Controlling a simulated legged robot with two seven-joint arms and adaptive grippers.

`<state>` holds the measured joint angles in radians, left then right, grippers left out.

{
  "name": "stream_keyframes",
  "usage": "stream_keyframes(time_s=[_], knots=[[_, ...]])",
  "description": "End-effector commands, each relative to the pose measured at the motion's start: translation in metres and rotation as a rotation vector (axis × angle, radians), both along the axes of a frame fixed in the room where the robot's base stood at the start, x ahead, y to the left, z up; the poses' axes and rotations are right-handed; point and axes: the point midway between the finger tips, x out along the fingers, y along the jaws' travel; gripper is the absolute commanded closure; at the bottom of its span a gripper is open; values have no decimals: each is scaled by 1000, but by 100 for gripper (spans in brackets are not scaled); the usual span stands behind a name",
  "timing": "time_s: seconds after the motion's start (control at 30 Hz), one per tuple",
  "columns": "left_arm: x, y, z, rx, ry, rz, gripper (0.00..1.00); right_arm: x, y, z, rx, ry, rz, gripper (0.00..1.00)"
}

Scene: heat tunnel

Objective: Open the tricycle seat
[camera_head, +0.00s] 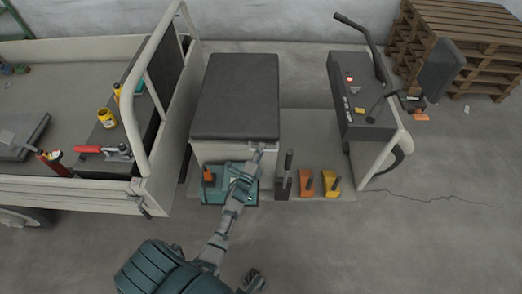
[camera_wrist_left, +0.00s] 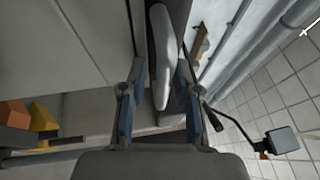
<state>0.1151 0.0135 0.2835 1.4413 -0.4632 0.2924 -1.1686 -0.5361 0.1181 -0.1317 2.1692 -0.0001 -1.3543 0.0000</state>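The tricycle seat (camera_head: 235,92) is a dark grey cushion lying flat and closed on a pale box (camera_head: 207,153) in the head view. My left gripper (camera_head: 260,151) is at the front right edge of the seat, just below the cushion. In the left wrist view its two blue-padded fingers (camera_wrist_left: 158,85) are apart. A pale, elongated handle-like piece (camera_wrist_left: 161,45) lies between them; I cannot tell whether either finger touches it. A dark part, probably my right gripper (camera_head: 254,281), shows at the bottom edge; its fingers are unclear.
The cargo bed (camera_head: 80,190) with a pale rail stands left of the seat. A dark console (camera_head: 358,100) with handlebars stands to the right. A dark lever (camera_head: 287,165), an orange block (camera_head: 307,184) and a yellow block (camera_head: 331,184) stand on the footboard. Pallets (camera_head: 455,40) are at the back right.

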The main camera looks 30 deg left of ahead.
Motion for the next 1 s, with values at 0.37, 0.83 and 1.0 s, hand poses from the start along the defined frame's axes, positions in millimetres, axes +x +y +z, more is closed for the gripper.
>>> stream_keyframes(time_s=[0.37, 0.83, 1.0], knots=[[0, -4, -1, 0, 4, -2, 100, 0, 4, 0, 7, -1, -1, 60], [-1, -6, 20, -46, -33, -7, 100, 3, 4, -20, 7, -3, 0, 60], [-2, -6, 39, -87, -63, -9, 100, -1, 1, -43, 7, 7, 4, 60]])
